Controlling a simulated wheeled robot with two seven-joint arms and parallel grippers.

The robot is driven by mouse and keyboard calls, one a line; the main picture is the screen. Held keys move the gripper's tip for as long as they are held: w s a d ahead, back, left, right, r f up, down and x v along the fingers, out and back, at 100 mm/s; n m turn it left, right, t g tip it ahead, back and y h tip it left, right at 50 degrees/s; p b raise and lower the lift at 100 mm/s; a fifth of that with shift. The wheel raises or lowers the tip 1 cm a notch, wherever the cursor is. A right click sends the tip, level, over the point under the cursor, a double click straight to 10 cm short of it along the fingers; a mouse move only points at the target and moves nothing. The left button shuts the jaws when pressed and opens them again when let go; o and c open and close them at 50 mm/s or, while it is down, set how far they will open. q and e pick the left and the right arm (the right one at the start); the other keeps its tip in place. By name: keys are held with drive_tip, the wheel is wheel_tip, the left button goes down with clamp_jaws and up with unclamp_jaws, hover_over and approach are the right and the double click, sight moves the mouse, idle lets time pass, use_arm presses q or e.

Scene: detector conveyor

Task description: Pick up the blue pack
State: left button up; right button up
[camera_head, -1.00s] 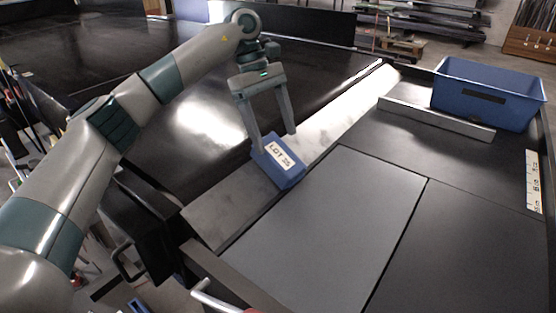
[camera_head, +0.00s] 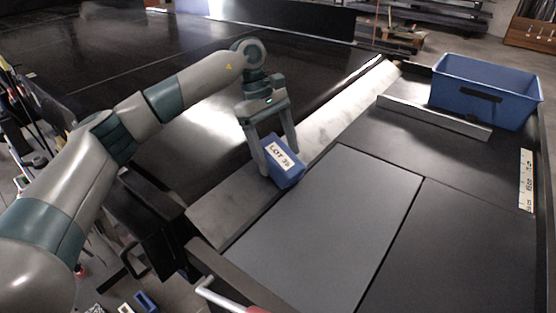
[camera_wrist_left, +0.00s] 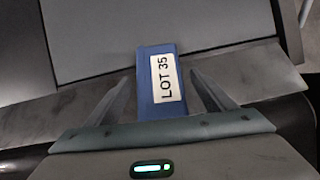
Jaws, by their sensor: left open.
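The blue pack (camera_head: 284,166) with a white "LOT 35" label lies on the grey metal strip between the dark belt and the grey panels. My left gripper (camera_head: 280,160) has come down over it, with one finger on each side. In the left wrist view the pack (camera_wrist_left: 149,85) sits between the two fingers of my left gripper (camera_wrist_left: 160,82). A gap shows on each side, so the jaws are open and not closed on it. My right gripper is not in view.
A blue bin (camera_head: 486,92) stands at the back right of the table. A low light-grey bar (camera_head: 434,117) lies in front of it. A ruler-like strip (camera_head: 526,180) lies at the right edge. The grey panel (camera_head: 330,225) beside the pack is clear.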

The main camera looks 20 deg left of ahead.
sight(284, 159)
use_arm(q)
drive_tip(key=shift+c, duration=0.4)
drive_tip(key=c, duration=1.4)
drive_tip(key=shift+r, duration=0.1)
drive_tip(key=shift+c, duration=0.2)
drive_tip(key=shift+r+b, duration=0.75)
drive_tip(key=shift+b, duration=0.05)
drive_tip(key=r+b, duration=0.2)
drive_tip(key=shift+s+d+r, duration=0.1)
drive_tip(key=shift+s+r, duration=0.2)
drive_tip(key=shift+s, duration=0.05)
drive_tip(key=s+d+r+b, duration=0.1)
drive_tip(key=s+r+b, duration=0.3)
drive_tip(key=s, duration=0.6)
drive_tip(key=shift+s+d+r+b, duration=0.35)
drive_tip(key=shift+s+r+b, duration=0.05)
drive_tip(key=shift+r, duration=1)
